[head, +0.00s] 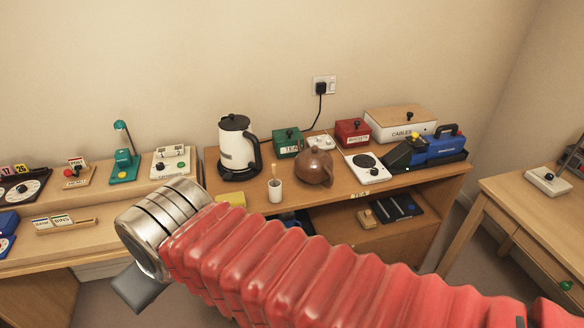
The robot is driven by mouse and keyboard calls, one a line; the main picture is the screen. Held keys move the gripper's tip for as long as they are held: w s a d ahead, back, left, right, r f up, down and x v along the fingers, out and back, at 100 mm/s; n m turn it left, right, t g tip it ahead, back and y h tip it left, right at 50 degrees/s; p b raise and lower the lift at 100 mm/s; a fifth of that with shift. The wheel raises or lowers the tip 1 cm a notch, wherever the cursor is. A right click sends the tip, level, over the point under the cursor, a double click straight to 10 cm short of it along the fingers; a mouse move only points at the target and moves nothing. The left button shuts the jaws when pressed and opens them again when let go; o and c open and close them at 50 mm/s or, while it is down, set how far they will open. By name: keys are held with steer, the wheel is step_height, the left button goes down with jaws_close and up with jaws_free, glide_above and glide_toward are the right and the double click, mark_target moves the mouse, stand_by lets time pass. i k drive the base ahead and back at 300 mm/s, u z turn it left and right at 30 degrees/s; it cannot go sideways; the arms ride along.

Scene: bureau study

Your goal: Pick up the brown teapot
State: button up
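The brown teapot (314,167) stands upright on the wooden cabinet top, near its middle. It is round and glossy, and nothing hides it. My arm crosses the lower part of the head view in a red ribbed sleeve with a metal collar. Only a dark grey part of my gripper (137,289) shows below the collar, at the lower left, well apart from the teapot. The fingertips cannot be made out, so its opening is not visible.
Close around the teapot are a white cup (275,191), a green tea box (288,142), a white hot plate (366,166) and a white kettle (238,149). A red box (352,132) stands behind. A desk (540,215) is at the right.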

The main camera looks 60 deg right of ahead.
mark_target(314, 165)
steer(key=u, duration=1)
steer(key=k, duration=1.7)
steer(key=z, duration=1.15)
steer(key=i, duration=0.25)
steer(key=z, duration=0.05)
